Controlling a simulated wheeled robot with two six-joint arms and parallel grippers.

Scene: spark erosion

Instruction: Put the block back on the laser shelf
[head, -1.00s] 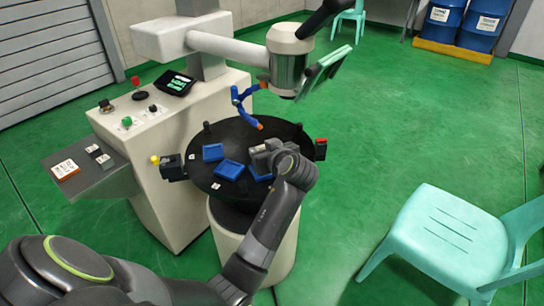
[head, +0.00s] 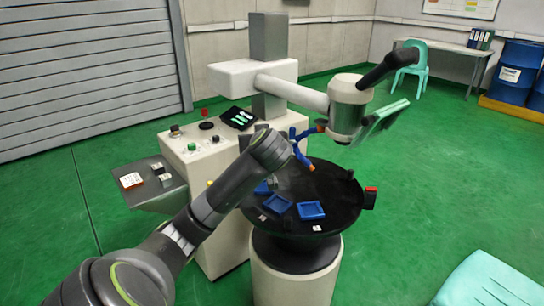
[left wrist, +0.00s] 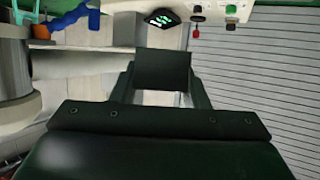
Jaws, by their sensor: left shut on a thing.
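My left arm comes in from the left in the head view, its wrist (head: 268,150) raised in front of the machine. Its fingers are hidden behind the arm there. In the left wrist view my left gripper (left wrist: 162,84) is shut on a dark, square-faced block (left wrist: 162,68), held clear in the air. A grey side shelf (head: 150,199) at the left of the machine carries a white label card (head: 131,180) and two small metal pieces (head: 162,174); I take it as the laser shelf, but cannot be sure. My right gripper is not in view.
The round black table (head: 335,212) holds blue trays (head: 311,210). A blue jointed nozzle (head: 299,148) hangs above it under the machine head (head: 346,112). The control panel (head: 240,118) stands behind my arm.

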